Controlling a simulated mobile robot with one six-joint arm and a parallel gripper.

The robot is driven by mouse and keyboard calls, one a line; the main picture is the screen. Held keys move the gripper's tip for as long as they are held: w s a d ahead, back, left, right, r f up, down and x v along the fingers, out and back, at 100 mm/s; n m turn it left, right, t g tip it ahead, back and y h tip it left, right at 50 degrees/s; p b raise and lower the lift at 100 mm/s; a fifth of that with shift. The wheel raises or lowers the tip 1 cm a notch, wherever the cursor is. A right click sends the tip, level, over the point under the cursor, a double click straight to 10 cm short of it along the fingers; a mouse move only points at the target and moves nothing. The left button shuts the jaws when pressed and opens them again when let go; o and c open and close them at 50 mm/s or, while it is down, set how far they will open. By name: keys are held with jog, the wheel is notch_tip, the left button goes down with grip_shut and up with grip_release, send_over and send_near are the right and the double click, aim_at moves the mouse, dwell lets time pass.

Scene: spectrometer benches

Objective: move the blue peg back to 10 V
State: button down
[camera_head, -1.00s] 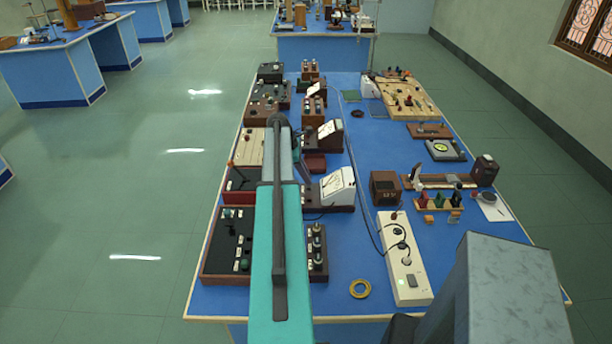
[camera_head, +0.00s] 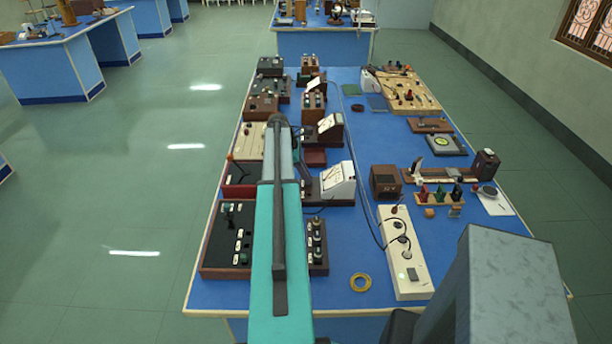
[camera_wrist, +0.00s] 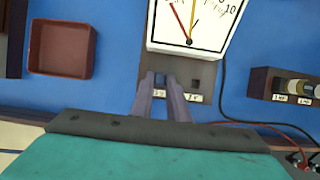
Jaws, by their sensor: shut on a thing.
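The meter (camera_wrist: 192,28) has a white dial face with a red and a yellow needle, and it stands on a grey-brown base (camera_wrist: 202,70). In the head view the meter (camera_head: 339,181) is just right of my arm. My gripper (camera_wrist: 161,79) is over the front part of the base, shut on a small dark-blue piece, the blue peg (camera_wrist: 161,78), mostly hidden between the fingers. A dark square socket (camera_wrist: 195,84) shows to the right of the fingers. Small white labels lie along the front edge, partly covered and too small to read surely. In the head view my arm hides the gripper.
A red-brown open tray (camera_wrist: 62,48) lies left of the base. A block with terminals (camera_wrist: 292,88) is at right, with dark and red wires nearby.

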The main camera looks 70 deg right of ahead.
jog(key=c, duration=1.6)
grip_release()
jog(key=shift+r, duration=0.15)
jog(key=shift+b+v, duration=1.9)
jog(key=shift+v, duration=4.9)
